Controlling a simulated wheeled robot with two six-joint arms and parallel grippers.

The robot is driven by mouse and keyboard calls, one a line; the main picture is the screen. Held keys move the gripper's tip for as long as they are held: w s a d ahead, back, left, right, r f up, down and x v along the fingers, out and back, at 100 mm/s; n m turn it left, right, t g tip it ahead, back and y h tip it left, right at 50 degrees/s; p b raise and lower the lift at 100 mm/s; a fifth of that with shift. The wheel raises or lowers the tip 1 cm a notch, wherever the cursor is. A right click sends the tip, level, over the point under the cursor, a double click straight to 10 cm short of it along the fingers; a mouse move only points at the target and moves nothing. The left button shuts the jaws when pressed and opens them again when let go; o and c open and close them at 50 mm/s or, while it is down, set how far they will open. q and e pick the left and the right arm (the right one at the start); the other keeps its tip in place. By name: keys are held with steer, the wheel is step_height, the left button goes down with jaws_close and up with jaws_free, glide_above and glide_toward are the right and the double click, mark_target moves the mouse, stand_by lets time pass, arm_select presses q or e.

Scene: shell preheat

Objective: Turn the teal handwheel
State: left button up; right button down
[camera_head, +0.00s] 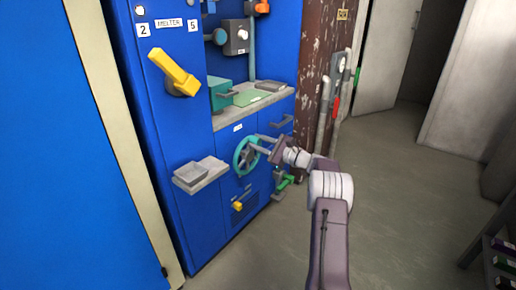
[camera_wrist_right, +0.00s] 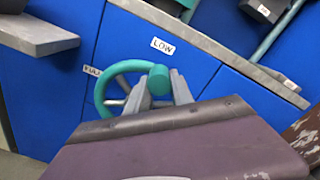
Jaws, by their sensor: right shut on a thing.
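The teal handwheel (camera_head: 238,158) is mounted on the lower front of the blue cabinet (camera_head: 160,120). It also shows in the right wrist view (camera_wrist_right: 99,95), with a round teal knob (camera_wrist_right: 158,76) standing out from its rim. My right gripper (camera_head: 262,144) reaches in from the right and is shut on the wheel's knob; in the right wrist view its two grey fingers (camera_wrist_right: 160,88) stand on either side of it. The gripper body hides the lower right of the wheel there. My left gripper is not in view.
A grey shelf (camera_head: 210,177) with a tray juts out left of the wheel, and a grey ledge (camera_head: 270,97) lies above. A yellow lever (camera_head: 172,72) sits higher up. A yellow knob (camera_head: 238,206) and a green handle (camera_head: 284,183) are below.

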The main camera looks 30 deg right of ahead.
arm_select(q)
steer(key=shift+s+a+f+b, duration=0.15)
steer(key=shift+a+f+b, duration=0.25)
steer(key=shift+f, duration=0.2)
arm_select(e)
steer(key=shift+s+a+f+n, duration=0.15)
steer(key=shift+a+n, duration=0.3)
steer(key=shift+n, duration=0.25)
steer(key=c, duration=1.1)
jaws_free()
steer(key=shift+s, duration=0.1)
arm_select(q)
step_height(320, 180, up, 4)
steer(key=p, duration=0.4)
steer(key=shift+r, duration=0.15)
arm_select(e)
steer(key=v, duration=0.9)
